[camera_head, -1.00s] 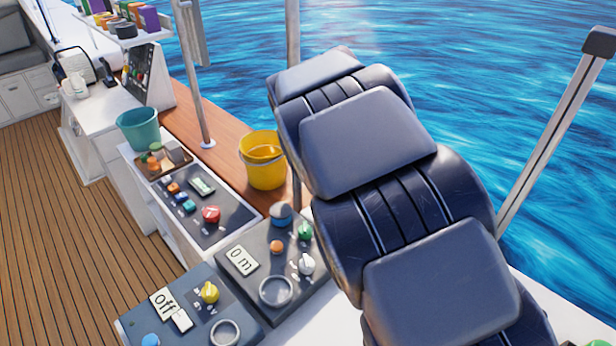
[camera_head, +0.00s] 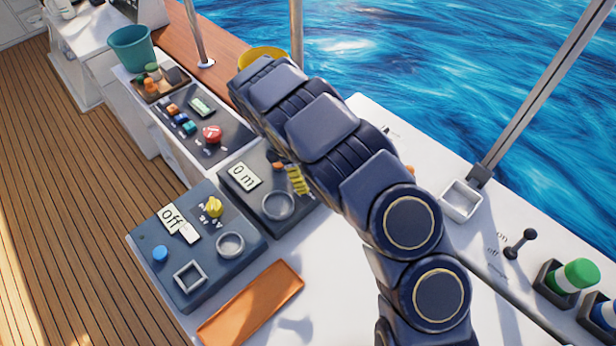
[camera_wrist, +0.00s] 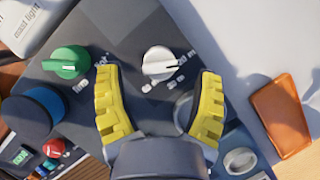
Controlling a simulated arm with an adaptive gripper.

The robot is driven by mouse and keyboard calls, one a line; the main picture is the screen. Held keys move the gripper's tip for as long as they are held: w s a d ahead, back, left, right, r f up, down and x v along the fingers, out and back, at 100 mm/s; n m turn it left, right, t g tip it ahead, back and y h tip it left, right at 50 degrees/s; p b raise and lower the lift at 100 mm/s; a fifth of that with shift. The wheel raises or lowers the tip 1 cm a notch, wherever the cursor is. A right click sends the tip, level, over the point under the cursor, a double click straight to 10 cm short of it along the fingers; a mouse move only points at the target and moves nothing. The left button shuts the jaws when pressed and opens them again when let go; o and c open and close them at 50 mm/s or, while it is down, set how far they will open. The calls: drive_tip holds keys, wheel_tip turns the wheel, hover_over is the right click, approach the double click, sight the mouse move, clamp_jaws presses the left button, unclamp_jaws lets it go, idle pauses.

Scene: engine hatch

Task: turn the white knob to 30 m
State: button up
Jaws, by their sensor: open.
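The white knob (camera_wrist: 160,63) sits on a dark panel (camera_wrist: 110,30) and shows in the wrist view between and beyond my fingertips, with small printed marks beside it. My gripper (camera_wrist: 160,95) is open, its two yellow ridged fingers apart and not touching the knob. In the head view my gripper (camera_head: 298,180) hangs over the same panel, and my arm hides the white knob there.
A green knob (camera_wrist: 66,62) and a blue round knob (camera_wrist: 32,112) stand near the white knob. A metal ring (camera_head: 278,205) is on the panel. An orange tray (camera_head: 250,303) lies in front.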

drive_tip(key=x, duration=0.2)
drive_tip(key=shift+d+f, duration=0.2)
drive_tip(key=c, duration=1.1)
drive_tip(key=shift+m, duration=0.3)
drive_tip(key=m+g, duration=0.1)
drive_tip(key=m, duration=0.1)
drive_tip(key=m+g, duration=0.1)
drive_tip(key=m, duration=0.2)
drive_tip(key=shift+y, duration=0.3)
drive_tip(key=m+g, duration=0.1)
drive_tip(key=m, duration=0.2)
drive_tip(key=m+y, duration=0.1)
drive_tip(key=m, duration=0.2)
drive_tip(key=shift+g+y, duration=0.3)
drive_tip(key=shift+g, duration=0.1)
